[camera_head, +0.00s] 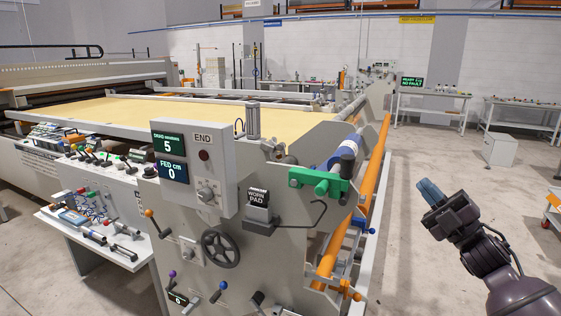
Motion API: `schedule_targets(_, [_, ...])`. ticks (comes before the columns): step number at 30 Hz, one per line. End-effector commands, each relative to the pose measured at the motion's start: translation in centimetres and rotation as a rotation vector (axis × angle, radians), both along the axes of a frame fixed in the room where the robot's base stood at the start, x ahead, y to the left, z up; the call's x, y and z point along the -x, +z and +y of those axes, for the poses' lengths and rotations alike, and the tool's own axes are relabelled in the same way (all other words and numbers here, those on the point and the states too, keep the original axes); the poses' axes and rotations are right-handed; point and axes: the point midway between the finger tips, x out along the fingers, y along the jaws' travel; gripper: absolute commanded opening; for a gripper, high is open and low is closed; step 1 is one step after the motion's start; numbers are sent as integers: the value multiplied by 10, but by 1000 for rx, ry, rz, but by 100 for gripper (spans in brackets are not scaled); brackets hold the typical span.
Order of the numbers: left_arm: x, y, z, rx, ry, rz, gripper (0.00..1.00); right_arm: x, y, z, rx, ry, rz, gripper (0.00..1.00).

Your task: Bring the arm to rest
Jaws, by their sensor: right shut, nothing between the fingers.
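My right gripper (431,193) is at the lower right, at the end of my dark arm, with its blue-tipped fingers together and nothing held. It points up and to the left, over open floor, apart from the machine. My left gripper is out of view. The quilting gantry's grey end frame (265,265) stands to the left of my right gripper. It carries a control box (225,140) reading END, a black handwheel (220,249) and a black block labelled WORN PAD (258,198).
An orange roller (350,215) and a green bracket (318,183) jut from the gantry's right side. A tool shelf (95,238) stands at left. Workbenches (430,97) and a white cabinet (502,150) stand at the back right. The concrete floor (410,170) around my gripper is clear.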

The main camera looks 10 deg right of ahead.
Motion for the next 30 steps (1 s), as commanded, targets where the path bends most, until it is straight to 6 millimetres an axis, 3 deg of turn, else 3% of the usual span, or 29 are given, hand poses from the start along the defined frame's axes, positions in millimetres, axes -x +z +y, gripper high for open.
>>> schedule_targets(7, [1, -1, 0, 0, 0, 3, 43, -21, -15, -10, -145, -103, 182, 0])
schedule_targets(10, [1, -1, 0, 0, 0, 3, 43, -23, -49, -8, -240, -143, 313, 0])
schedule_targets(14, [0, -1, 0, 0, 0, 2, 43, -13, -113, -1, -363, -194, 513, 0])
schedule_targets(20, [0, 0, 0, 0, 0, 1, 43, 29, -221, 17, -540, -266, 818, 0])
schedule_targets(24, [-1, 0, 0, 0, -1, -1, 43, 76, -291, 37, -656, -313, 1020, 0])
schedule_targets(30, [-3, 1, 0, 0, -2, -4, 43, 158, -370, 71, -806, -365, 1250, 0])
